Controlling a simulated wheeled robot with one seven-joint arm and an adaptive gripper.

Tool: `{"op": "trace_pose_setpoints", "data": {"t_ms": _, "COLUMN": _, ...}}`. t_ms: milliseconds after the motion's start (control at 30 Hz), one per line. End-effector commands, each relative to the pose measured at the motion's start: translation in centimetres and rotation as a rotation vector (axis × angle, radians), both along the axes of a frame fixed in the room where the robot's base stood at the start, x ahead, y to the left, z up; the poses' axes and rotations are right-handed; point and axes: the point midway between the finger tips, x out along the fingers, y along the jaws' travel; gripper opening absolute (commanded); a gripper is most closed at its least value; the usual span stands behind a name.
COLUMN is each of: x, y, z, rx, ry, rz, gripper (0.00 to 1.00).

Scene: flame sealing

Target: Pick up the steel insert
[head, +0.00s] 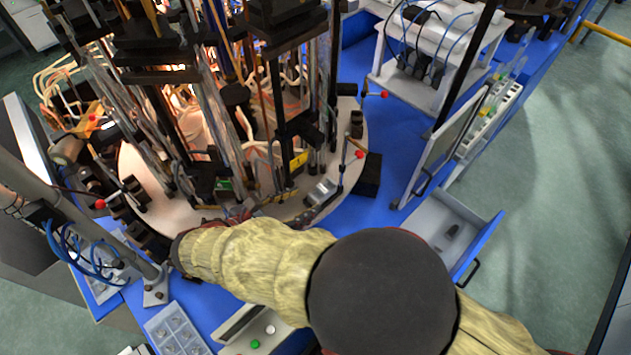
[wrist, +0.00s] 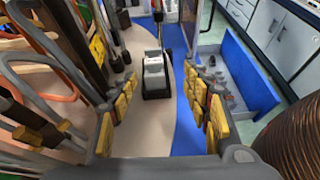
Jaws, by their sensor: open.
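A small silvery block, which looks like the steel insert, sits in a dark holder near the edge of the round pale table. It shows between and beyond my fingertips in the wrist view (wrist: 153,70) and right of centre in the head view (head: 320,191). My gripper (wrist: 160,88) is open and empty, its yellow-padded fingers spread to the left and right of the block in the picture. No finger visibly touches the block. In the head view my sleeved arm covers much of the lower middle, and the fingers are hard to make out there.
Tall rods and glass tubes of the machine crowd the left. A lever with a red ball (head: 360,154) stands beside the block. An open blue-sided drawer (head: 484,232) with small grey parts juts out to the right. A compartment tray (head: 176,330) lies at the lower left.

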Motion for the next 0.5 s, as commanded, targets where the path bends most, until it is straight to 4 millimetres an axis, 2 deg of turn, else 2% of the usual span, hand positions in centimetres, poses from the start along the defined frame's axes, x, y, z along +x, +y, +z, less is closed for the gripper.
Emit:
{"op": "trace_pose_setpoints", "data": {"t_ms": 67, "x": -0.3, "y": 0.8, "z": -0.3, "rx": -0.032, "ry": -0.004, "rz": 0.035, "gripper": 0.48}}
{"op": "trace_pose_setpoints", "data": {"t_ms": 167, "x": -0.1, "y": 1.0, "z": -0.6, "rx": -0.047, "ry": -0.006, "rz": 0.05, "gripper": 0.48}}
{"op": "trace_pose_setpoints", "data": {"t_ms": 500, "x": 2.3, "y": -1.3, "z": -1.8, "rx": -0.044, "ry": -0.006, "rz": 0.046, "gripper": 0.48}}
